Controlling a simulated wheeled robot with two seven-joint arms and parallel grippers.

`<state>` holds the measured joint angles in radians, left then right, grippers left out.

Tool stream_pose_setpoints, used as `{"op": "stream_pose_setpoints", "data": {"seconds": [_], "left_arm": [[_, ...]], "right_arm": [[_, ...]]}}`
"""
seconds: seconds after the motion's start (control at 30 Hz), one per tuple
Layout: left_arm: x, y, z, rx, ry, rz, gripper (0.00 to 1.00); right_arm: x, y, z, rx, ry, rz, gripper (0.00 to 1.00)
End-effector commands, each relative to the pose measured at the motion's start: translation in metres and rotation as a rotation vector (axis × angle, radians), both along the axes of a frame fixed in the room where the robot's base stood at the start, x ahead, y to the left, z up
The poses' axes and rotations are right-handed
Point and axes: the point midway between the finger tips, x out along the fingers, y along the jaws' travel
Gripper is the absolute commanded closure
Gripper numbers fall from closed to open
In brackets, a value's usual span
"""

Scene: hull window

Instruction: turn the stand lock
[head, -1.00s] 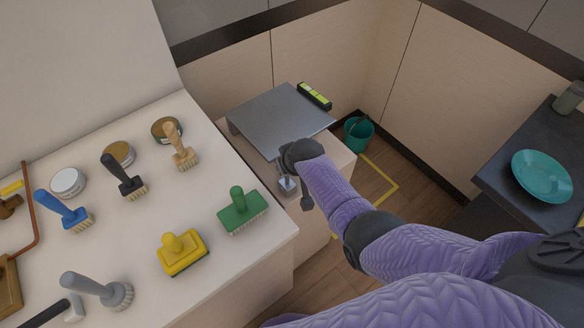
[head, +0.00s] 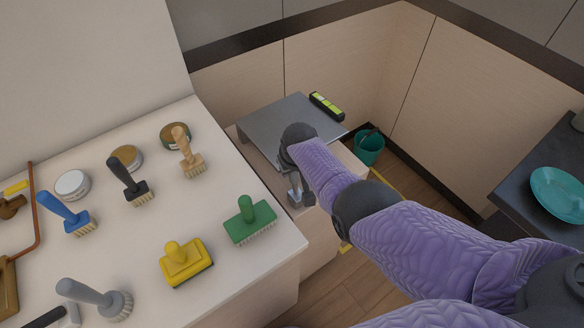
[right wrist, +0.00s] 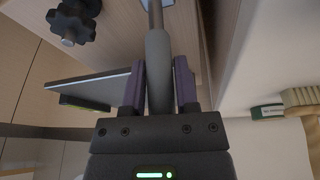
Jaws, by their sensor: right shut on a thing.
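My right gripper (head: 297,178) points down beside the low cabinet in the head view, partly hidden by my wrist. In the right wrist view its fingers (right wrist: 158,85) are shut on a grey rod-like handle (right wrist: 158,55). The handle runs up to a pale metal part at the top edge, which shows below the gripper in the head view (head: 297,198). A black lobed knob (right wrist: 72,22) is apart from the fingers at upper left in the wrist view. I cannot tell whether the handle or the knob is the stand lock. My left gripper is out of view.
A grey metal plate (head: 275,125) lies on the low cabinet behind my gripper. The white counter (head: 225,275) at left holds several brushes, including a green one (head: 250,222). A teal bucket (head: 369,148) is on the floor; a teal plate (head: 558,193) is at right.

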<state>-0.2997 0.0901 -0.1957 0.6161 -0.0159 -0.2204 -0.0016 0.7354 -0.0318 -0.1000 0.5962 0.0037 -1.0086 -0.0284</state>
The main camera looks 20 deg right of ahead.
Motion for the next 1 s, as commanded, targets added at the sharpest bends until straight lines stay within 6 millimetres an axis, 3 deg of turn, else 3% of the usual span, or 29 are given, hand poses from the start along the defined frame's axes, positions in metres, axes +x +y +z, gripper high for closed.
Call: {"op": "stream_pose_setpoints", "data": {"seconds": [0.03, 0.07, 0.2, 0.57, 0.8, 1.0], "left_arm": [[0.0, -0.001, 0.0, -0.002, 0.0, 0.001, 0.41], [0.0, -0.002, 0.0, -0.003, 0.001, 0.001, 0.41], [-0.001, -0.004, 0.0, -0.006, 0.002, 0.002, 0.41], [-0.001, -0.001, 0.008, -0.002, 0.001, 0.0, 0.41], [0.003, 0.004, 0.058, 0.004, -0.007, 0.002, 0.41], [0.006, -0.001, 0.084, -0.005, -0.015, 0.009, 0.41]], "right_arm": [[-0.001, 0.0, -0.002, 0.0, 0.002, 0.001, 1.0], [-0.001, 0.0, -0.002, 0.0, 0.002, 0.001, 0.58], [-0.001, 0.0, -0.001, 0.001, 0.001, 0.0, 0.28], [-0.002, 0.0, 0.007, 0.001, -0.001, 0.0, 0.27], [-0.015, 0.001, 0.056, 0.001, -0.002, 0.001, 0.27], [-0.027, 0.001, 0.089, 0.001, -0.001, 0.001, 0.27]]}}
